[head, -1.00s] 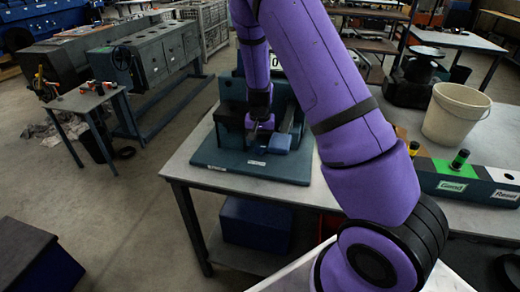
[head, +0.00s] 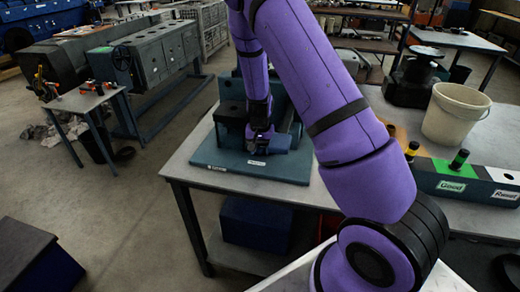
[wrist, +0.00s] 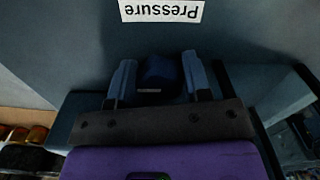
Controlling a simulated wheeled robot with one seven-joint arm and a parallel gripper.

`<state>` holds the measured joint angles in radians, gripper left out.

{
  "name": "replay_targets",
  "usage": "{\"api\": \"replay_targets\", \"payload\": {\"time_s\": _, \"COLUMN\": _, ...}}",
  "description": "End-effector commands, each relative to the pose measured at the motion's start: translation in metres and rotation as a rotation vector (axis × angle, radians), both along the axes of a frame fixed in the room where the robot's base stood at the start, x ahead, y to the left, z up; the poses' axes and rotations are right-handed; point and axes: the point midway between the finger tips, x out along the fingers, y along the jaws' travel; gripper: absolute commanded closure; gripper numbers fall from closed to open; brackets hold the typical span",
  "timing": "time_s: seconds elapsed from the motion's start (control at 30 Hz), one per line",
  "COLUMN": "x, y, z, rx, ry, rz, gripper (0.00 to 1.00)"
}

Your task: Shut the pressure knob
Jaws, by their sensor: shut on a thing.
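The pressure knob (wrist: 160,78) is a dark blue piece on the teal test stand (head: 222,160). In the wrist view it sits between the two fingers of my gripper (wrist: 158,82), which is shut on it. A white label reading "Pressure" (wrist: 160,11) shows upside down just beyond it. In the head view my gripper (head: 257,140) is low at the front of the stand, just above a small white label (head: 257,163). The gripper and wrist hide most of the knob there. The knob's turn angle is hard to tell.
The stand is on a grey table (head: 185,165). A blue block (head: 278,143) on the stand is close to my gripper's right.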

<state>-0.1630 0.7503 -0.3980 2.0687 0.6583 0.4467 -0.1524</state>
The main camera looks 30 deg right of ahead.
Motion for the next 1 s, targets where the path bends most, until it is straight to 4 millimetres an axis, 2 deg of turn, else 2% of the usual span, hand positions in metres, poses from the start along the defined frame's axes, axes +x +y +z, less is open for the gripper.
{"api": "replay_targets", "payload": {"time_s": 0.27, "x": 0.0002, "y": 0.0003, "z": 0.0002, "rx": 0.000, "ry": 0.000, "rz": -0.065, "gripper": 0.79}}
{"api": "replay_targets", "payload": {"time_s": 0.7, "x": 0.0008, "y": 0.0013, "z": 0.0000, "rx": 0.001, "ry": 0.001, "rz": -0.356, "gripper": 0.79}}
{"api": "replay_targets", "payload": {"time_s": 1.0, "x": 0.0011, "y": 0.0015, "z": 0.0000, "rx": 0.001, "ry": 0.001, "rz": -0.493, "gripper": 0.79}}
